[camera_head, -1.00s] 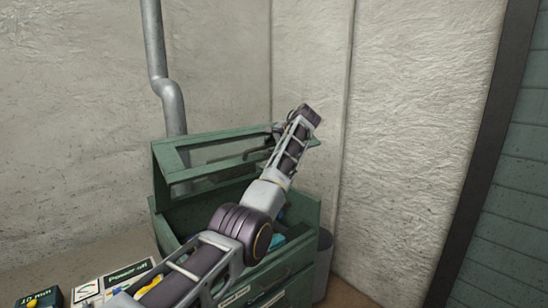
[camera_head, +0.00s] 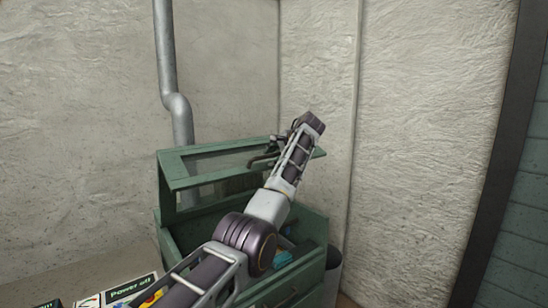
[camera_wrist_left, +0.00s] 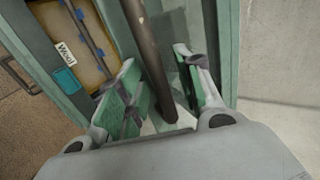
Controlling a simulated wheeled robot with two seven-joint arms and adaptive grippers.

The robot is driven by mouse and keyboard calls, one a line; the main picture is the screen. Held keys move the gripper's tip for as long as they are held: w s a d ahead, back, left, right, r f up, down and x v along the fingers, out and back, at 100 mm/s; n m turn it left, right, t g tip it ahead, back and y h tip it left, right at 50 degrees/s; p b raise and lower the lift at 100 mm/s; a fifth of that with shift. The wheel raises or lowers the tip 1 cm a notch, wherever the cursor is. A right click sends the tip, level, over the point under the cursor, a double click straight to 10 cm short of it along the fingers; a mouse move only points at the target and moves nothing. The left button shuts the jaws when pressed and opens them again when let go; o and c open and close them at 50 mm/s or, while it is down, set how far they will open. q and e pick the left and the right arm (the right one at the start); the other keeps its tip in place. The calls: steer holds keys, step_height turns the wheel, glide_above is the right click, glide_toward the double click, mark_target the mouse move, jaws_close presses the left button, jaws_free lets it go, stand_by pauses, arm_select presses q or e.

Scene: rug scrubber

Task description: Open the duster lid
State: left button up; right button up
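The duster is a green box (camera_head: 180,232) by the wall. Its lid (camera_head: 190,180), a green frame with a see-through pane, stands raised above the box's open top. A dark bar handle (camera_head: 262,159) is on the lid. My left gripper (camera_head: 274,148) is at the handle, partly hidden by my own arm. In the left wrist view, my left gripper's green-padded fingers (camera_wrist_left: 165,85) are apart, with the dark handle bar (camera_wrist_left: 146,45) running between them; a gap shows beside the bar. My right gripper is out of view.
A grey pipe (camera_head: 165,60) runs down the wall behind the box. A grey bin (camera_head: 331,275) stands at the box's right. A "Power off" sign (camera_head: 131,286) lies at the lower left. A "Wool" label (camera_wrist_left: 65,54) shows in the left wrist view.

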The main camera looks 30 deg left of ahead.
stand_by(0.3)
arm_select(q)
steer(key=v, duration=1.2)
steer(key=shift+f+n, duration=0.1)
steer(key=shift+n, duration=0.2)
stand_by(0.4)
